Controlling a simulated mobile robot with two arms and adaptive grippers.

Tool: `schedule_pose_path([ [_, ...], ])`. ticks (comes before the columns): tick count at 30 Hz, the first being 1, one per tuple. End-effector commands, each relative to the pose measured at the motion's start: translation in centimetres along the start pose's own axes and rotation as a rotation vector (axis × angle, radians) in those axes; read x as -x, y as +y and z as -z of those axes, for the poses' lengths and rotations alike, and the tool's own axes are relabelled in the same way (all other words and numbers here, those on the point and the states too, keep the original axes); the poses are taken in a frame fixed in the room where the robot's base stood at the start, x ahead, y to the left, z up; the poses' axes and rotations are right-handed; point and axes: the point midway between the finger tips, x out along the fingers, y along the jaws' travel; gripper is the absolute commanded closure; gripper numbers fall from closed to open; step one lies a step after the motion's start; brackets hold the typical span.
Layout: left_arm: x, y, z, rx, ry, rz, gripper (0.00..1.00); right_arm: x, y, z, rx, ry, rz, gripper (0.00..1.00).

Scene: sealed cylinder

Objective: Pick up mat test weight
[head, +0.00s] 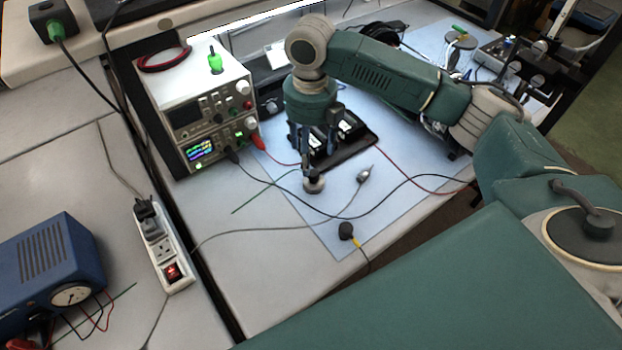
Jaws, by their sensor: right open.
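The mat test weight (314,185) is a small round metal piece with a narrower top. It stands on the light blue mat (320,215), near the mat's left side. My right gripper (313,161) points down just above the weight, with its fingers apart. Whether a finger touches the weight's top cannot be told from this angle. My left gripper is not in view.
A black tray (362,150) lies just behind the gripper. A bench power supply (200,110) stands to the left. Cables cross the mat near a small metal probe (363,176) and a black knob-like piece (346,230). The mat's front part is mostly clear.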

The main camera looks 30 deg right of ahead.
Motion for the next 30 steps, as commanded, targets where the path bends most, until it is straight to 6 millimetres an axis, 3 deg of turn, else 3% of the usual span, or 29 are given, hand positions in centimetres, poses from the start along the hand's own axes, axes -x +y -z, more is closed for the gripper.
schedule_pose_path([
  [19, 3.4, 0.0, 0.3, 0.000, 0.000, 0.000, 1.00, -7.8, -0.3, 0.8, -0.001, 0.004, 0.002, 0.36],
  [29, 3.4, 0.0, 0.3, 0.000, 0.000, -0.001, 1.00, -8.7, -0.3, 0.7, 0.001, -0.001, 0.001, 0.36],
  [30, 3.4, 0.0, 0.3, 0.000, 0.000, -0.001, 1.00, -8.7, -0.3, 0.7, 0.001, -0.001, 0.001, 0.44],
])
